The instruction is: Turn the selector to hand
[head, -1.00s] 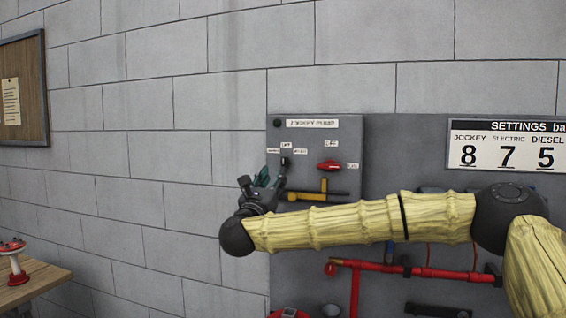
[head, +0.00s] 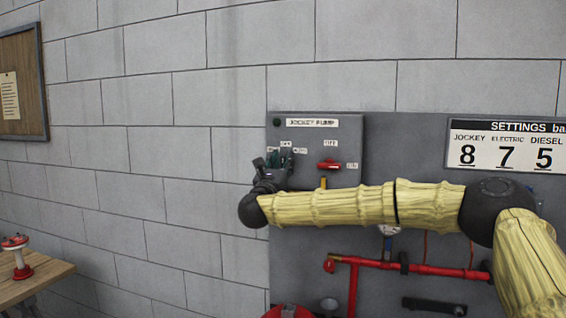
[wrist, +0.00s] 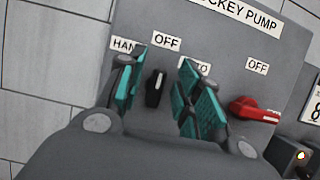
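The jockey pump panel (head: 345,145) is a grey box on the wall. Its black selector (wrist: 155,89) shows in the wrist view under an OFF label (wrist: 166,44), with a HAND label (wrist: 122,44) to its left and a partly covered AUTO label to its right. The selector's handle stands nearly upright, below OFF. My gripper (wrist: 160,85) is open, its two teal-padded fingers on either side of the selector in that view; I cannot tell whether they touch it. In the head view my gripper (head: 277,162) covers the selector.
A red switch handle (wrist: 254,110) with OFF and ON labels sits right of the selector; the head view shows it too (head: 329,165). Red pipes (head: 410,268) run below my arm. A settings board (head: 510,146) hangs at right. A wooden table (head: 40,278) stands at left.

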